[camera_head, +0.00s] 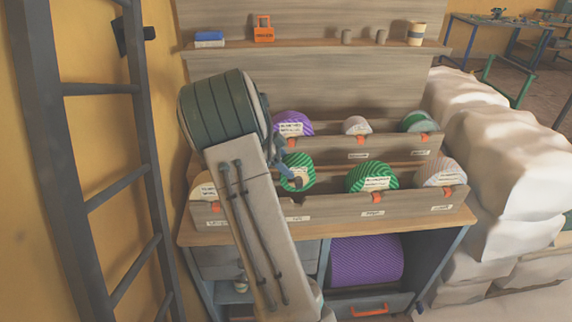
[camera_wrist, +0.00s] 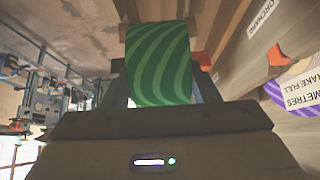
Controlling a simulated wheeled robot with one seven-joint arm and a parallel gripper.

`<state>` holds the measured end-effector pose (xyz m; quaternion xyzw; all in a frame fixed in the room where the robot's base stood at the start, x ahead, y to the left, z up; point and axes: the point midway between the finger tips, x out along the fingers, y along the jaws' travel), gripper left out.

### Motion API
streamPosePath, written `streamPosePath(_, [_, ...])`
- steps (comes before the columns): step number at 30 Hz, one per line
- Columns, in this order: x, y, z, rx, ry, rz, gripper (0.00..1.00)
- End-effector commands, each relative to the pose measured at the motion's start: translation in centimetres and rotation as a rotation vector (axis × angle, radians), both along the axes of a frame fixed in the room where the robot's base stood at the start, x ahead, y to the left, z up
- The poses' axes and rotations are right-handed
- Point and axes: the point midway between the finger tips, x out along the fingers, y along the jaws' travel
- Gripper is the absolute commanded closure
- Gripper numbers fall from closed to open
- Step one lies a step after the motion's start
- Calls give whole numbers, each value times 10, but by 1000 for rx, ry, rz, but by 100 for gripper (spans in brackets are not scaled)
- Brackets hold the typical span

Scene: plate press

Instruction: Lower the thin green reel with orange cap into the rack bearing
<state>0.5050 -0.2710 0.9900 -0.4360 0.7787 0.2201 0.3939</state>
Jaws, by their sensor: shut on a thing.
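A green striped reel (camera_head: 301,162) is held by my gripper (camera_head: 288,174) in front of the lower tier of the rack (camera_head: 340,206). In the wrist view the reel (camera_wrist: 160,62) sits between the two fingers (camera_wrist: 162,90), which are shut on it. An orange patch shows at its right in the wrist view; I cannot tell whether it is the cap or a rack tag. The reel appears above the lower tier's second place from the left, over a white label. My arm hides part of the lower tier's left end, and the bearing itself is not clearly visible.
A green reel (camera_head: 371,177) and a pale striped reel (camera_head: 441,172) stand to the right in the lower tier. A purple reel (camera_head: 293,123) and others fill the upper tier. A ladder (camera_head: 105,195) is at left; white sacks (camera_head: 505,165) are at right.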

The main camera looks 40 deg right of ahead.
Motion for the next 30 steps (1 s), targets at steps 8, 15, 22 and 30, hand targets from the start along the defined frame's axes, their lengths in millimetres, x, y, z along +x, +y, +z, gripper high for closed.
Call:
streamPosePath(8, [-1, 1, -31, 0, 2, 0, 93])
streamPosePath(15, [-2, 1, -56, 0, 1, -1, 93])
streamPosePath(22, [-2, 1, -68, 0, 1, -1, 93])
streamPosePath(30, [-2, 1, -69, 0, 1, -1, 93])
